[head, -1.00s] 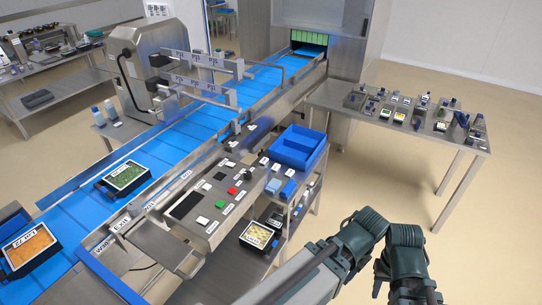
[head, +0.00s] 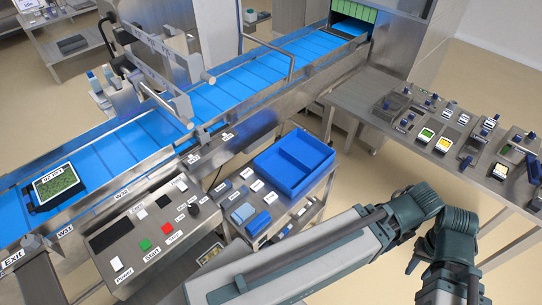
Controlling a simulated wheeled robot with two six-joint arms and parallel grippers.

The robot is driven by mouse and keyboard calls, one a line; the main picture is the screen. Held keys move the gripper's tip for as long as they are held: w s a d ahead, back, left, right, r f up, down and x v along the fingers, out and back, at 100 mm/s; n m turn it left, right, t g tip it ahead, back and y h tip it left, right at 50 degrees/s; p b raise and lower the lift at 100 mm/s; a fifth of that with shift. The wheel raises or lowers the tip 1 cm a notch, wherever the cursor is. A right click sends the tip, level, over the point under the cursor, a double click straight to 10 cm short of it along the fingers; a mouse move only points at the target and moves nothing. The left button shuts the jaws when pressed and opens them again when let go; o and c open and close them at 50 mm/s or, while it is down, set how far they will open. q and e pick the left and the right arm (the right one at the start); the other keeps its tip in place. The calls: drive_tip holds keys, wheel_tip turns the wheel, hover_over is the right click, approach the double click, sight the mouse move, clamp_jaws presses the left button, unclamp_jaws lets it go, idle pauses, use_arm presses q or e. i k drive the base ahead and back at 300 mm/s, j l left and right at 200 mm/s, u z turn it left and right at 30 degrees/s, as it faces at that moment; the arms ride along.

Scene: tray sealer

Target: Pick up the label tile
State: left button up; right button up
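Several small tiles lie on the steel side table at the right. Among them are a green-faced tile (head: 426,134), a yellow-faced tile (head: 444,145) and a white-edged tile (head: 500,171). They are too small to tell which one is the label tile. My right arm comes in from the bottom and bends in front of this table, apart from the tiles. The fingertips of my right gripper cannot be made out, and no tile shows in it. My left gripper is not in view.
The steel side table (head: 375,92) also holds several dark stands. A blue divided bin (head: 293,165) sits on a cart left of my arm. A control panel (head: 150,225) with buttons stands by the blue conveyor (head: 240,95), which carries a black tray (head: 58,187). Floor is clear between cart and table.

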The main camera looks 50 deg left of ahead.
sight(246, 174)
drive_tip(key=i, duration=0.85)
drive_tip(key=u, duration=1.9)
